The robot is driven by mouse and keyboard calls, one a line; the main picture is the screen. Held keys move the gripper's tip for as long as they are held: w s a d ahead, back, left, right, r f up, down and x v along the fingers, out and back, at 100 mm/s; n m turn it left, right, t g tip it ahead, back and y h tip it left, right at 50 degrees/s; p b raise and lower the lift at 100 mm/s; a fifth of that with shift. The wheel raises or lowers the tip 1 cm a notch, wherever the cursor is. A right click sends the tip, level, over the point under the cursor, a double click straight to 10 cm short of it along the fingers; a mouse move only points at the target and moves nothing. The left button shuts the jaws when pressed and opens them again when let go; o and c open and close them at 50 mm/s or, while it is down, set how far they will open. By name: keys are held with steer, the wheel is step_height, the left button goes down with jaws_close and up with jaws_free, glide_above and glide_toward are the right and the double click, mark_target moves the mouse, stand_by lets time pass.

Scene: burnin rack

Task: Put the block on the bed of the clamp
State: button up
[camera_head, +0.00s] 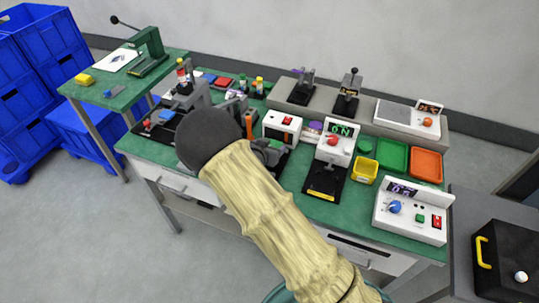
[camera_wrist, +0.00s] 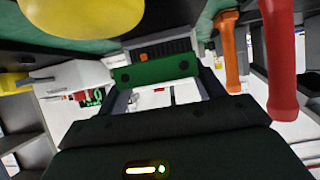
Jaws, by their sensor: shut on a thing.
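In the wrist view my gripper (camera_wrist: 158,82) is shut on a green block (camera_wrist: 155,71), which spans between its fingertips. In the head view my own arm hides the gripper and the block. An orange handle (camera_wrist: 230,50) and a thicker red handle (camera_wrist: 283,70) hang close on the right of the wrist view. In the head view a clamp with an orange handle (camera_head: 250,124) stands just beyond my arm. Its bed is hidden there, and I cannot tell whether the block touches anything.
A yellow rounded thing (camera_wrist: 85,14) is close in the wrist view. On the green bench stand a white unit (camera_head: 281,127), a lit tester (camera_head: 334,150), a yellow bin (camera_head: 365,170) and a control box (camera_head: 412,212). A grey shelf (camera_head: 379,125) runs along the back.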

steer(key=shift+f, duration=0.2)
steer(key=shift+f, duration=1.75)
steer(key=shift+f, duration=0.2)
steer(key=o, duration=1)
